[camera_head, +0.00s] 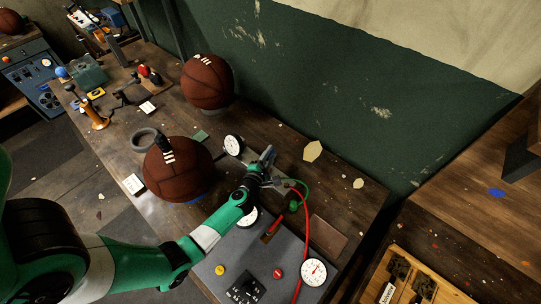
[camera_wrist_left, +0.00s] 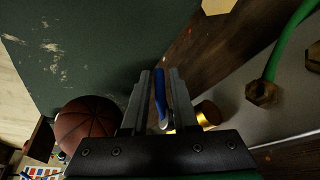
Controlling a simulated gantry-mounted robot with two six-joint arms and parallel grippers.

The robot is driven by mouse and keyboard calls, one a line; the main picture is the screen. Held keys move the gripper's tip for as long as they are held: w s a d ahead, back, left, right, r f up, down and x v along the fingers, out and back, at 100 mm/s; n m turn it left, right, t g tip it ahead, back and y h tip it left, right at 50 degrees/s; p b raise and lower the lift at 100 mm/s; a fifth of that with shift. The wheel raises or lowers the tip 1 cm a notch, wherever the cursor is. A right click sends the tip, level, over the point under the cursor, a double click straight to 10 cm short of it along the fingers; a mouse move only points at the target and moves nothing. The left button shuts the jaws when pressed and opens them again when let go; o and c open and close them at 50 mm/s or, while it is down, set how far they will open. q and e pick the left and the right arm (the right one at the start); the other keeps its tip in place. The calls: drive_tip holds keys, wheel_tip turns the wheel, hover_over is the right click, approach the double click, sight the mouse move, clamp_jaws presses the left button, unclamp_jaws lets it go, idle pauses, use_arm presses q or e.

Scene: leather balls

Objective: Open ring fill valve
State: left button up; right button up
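A valve with a blue lever handle (camera_wrist_left: 159,92) and a brass body (camera_wrist_left: 206,115) shows in the left wrist view. I take it for the ring fill valve. My left gripper (camera_head: 268,157) is at the middle of the bench in the head view, beside the hose fittings. In the left wrist view my gripper (camera_wrist_left: 160,78) has its two fingers on either side of the blue handle, very close to it. I cannot tell whether they press on it. In the head view the gripper hides most of the valve. My right gripper is not in view.
Two leather balls, one near (camera_head: 178,169) and one farther back (camera_head: 208,81), stand on the workbench (camera_head: 350,200). A green hose (camera_head: 305,188), a red hose (camera_head: 308,235) and a white gauge (camera_head: 314,272) lie right of my arm. A green wall (camera_head: 330,90) bounds the bench behind.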

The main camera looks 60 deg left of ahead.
use_arm(q)
drive_tip(key=shift+w+a, duration=0.1)
clamp_jaws()
drive_tip(key=shift+n+g+y, duration=0.3)
drive_tip(key=n+g+y, duration=0.1)
drive_tip(key=n+g+y+b, duration=0.1)
drive_tip(key=shift+a+g, duration=0.3)
drive_tip(key=shift+a, duration=0.1)
drive_tip(key=n+g, duration=0.1)
drive_tip(key=n+g+y+b, duration=0.1)
drive_tip(key=s+n+g+b, duration=0.1)
drive_tip(key=shift+a+f+y, duration=0.1)
drive_tip(key=shift+a+y, duration=0.2)
drive_tip(key=shift+a, duration=0.05)
drive_tip(key=n+g+b, duration=0.1)
drive_tip(key=g+b, duration=0.1)
drive_tip(key=s+n+g+b, duration=0.1)
drive_tip(key=n+g+b, duration=0.3)
drive_tip(key=shift+s+a+f+g+y, duration=0.15)
drive_tip(key=shift+s+a+g+y, duration=0.15)
drive_tip(key=shift+a+g+y, duration=0.1)
drive_tip(key=shift+s+r+n+g+b, duration=0.25)
drive_tip(key=shift+s+n+g+b, duration=0.15)
drive_tip(key=shift+n+g+b, duration=0.6)
